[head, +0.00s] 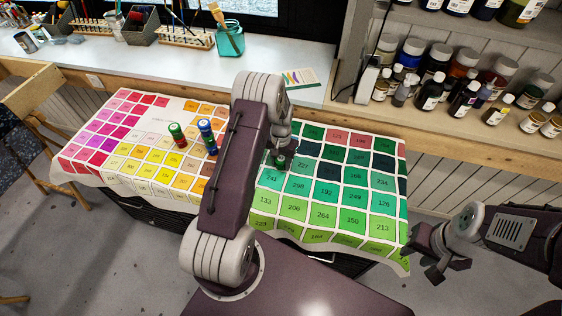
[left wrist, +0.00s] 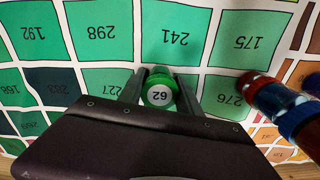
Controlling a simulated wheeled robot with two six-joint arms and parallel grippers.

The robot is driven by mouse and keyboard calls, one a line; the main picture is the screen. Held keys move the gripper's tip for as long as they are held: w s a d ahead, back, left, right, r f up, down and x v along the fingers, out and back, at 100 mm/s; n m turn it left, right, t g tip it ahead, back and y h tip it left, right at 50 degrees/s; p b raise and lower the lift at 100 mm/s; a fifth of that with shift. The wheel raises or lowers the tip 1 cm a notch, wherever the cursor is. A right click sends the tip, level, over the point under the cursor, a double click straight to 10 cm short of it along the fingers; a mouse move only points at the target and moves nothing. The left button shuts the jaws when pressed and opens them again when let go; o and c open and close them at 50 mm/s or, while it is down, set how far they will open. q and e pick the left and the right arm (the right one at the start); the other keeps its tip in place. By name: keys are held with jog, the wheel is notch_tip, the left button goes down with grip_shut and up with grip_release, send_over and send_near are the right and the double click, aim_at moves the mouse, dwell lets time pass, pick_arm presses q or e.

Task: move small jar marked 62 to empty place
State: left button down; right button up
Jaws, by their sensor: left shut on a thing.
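The small jar marked 62 (left wrist: 159,96) has a green body and a pale round end with the number, upside down in the left wrist view. My left gripper (left wrist: 160,92) is shut on it, one finger at each side. In the head view the jar (head: 280,162) shows small and dark green below my left gripper (head: 283,150), over the dark green squares near 241. Whether it touches the cloth I cannot tell. My right gripper (head: 432,262) is at the right, off the cloth and apart from the jar; its fingers look spread, with nothing between them.
The numbered colour cloth (head: 400,262) covers the table. Bottles (head: 432,92) fill the shelf at right.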

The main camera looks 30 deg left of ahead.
aim_at(281, 159)
pick_arm(q)
jog(key=shift+f, duration=0.15)
jog(key=c, duration=0.8)
grip_release()
jog(key=shift+c, duration=0.2)
notch_tip(281, 159, up, 12)
jog(key=shift+r, duration=0.25)
jog(key=s+d+r, duration=0.2)
jog(key=s+d, duration=0.3)
jog(key=s, duration=0.4)
jog(key=s+d+r+t, duration=0.1)
jog(key=s+d, duration=0.5)
jog(key=s, duration=0.3)
jog(key=shift+s+r, duration=0.15)
jog(key=shift+r, duration=0.25)
